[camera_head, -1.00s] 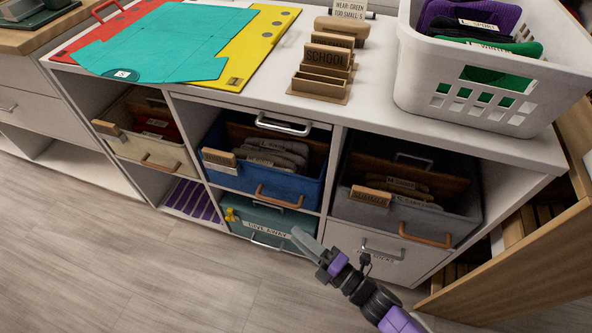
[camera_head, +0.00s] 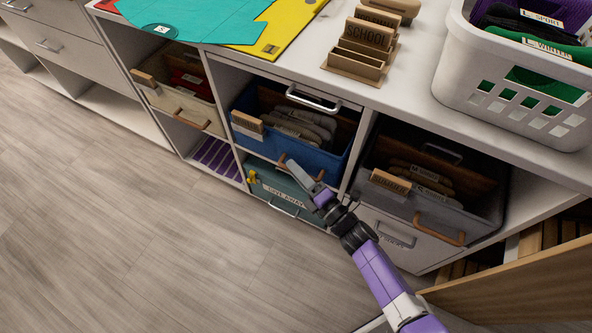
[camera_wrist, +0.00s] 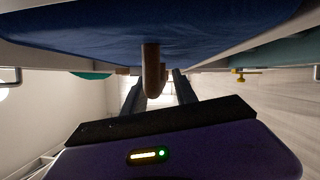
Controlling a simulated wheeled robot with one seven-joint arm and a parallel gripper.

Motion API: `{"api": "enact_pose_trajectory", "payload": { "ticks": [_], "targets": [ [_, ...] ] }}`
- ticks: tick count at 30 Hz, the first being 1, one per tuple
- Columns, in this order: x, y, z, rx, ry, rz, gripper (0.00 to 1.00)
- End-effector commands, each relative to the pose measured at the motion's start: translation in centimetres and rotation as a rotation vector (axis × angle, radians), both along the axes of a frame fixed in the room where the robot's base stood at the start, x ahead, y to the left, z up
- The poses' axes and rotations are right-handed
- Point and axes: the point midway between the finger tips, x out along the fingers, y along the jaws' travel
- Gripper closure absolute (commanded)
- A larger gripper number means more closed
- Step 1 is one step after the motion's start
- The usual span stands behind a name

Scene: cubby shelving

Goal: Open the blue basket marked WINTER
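The blue basket (camera_head: 325,162) sits in the middle upper cubby, with a small wooden tag (camera_head: 247,123) on its front left; I cannot read the tag. Its orange-brown handle (camera_head: 284,162) is on the front, partly hidden by my gripper. In the wrist view the blue basket's front (camera_wrist: 90,35) fills the top, and the handle (camera_wrist: 152,75) juts toward me. My gripper (camera_head: 298,174) is in front of the handle. In the wrist view the gripper's fingers (camera_wrist: 160,93) are apart, with the handle's end between or just ahead of them; contact cannot be told.
A teal give-away bin (camera_head: 268,190) is right below. A grey summer basket (camera_head: 400,205) stands to the right, a beige basket (camera_head: 185,103) to the left. A silver handle (camera_head: 313,98) is above the blue basket. Open floor (camera_head: 150,240) lies in front.

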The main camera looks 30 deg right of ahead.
Motion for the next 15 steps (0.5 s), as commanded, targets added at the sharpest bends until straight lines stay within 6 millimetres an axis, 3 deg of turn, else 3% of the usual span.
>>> {"api": "enact_pose_trajectory", "payload": {
  "ticks": [7, 12, 15],
  "targets": [
    [0.11, 0.04, 0.03, 0.000, 0.000, 0.000, 0.66],
    [0.10, 0.05, 0.02, 0.000, 0.000, 0.000, 0.97],
    [0.09, 0.05, 0.02, 0.000, 0.000, 0.000, 1.00]
  ]
}}
